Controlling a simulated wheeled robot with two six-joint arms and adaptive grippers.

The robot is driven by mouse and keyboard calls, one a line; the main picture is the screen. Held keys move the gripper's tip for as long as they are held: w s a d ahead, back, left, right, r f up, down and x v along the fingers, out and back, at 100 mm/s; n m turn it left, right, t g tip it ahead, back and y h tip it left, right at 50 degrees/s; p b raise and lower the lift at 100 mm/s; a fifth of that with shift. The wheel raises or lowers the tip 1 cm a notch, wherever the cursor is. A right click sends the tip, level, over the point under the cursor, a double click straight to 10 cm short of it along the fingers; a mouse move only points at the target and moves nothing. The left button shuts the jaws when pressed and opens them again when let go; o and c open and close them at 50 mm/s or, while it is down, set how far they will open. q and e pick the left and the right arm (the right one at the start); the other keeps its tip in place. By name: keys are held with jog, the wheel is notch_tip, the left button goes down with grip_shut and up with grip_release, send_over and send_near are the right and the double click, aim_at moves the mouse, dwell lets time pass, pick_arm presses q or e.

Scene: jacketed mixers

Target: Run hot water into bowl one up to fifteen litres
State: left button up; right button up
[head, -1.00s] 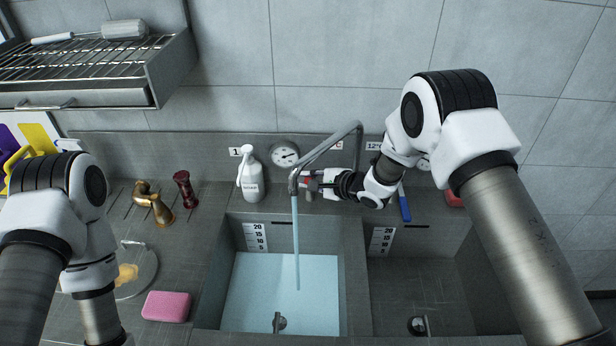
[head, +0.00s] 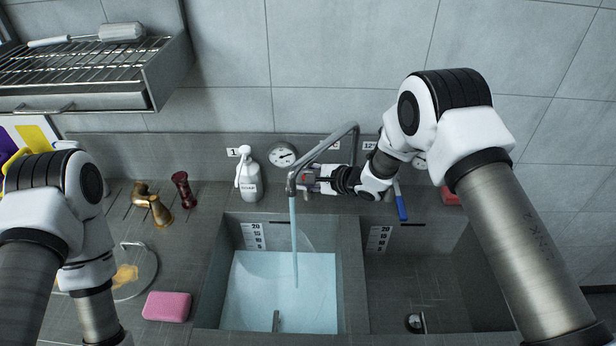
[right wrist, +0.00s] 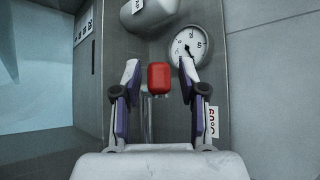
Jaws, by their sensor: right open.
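My right gripper (head: 308,180) is at the tap behind the spout. In the right wrist view, a red tap knob (right wrist: 159,79) sits between the spread fingers (right wrist: 159,70), with gaps on both sides. My left gripper is outside the picture.
A round dial (head: 282,155) is on the wall behind the tap. A white bottle (head: 248,178) stands left of the spout. The right basin (head: 400,280) looks empty of water. A blue-handled tool (head: 401,205), a pink sponge (head: 167,306) and brass pieces (head: 160,210) lie around.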

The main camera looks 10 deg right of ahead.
jog(key=v, duration=1.2)
dwell(6.8)
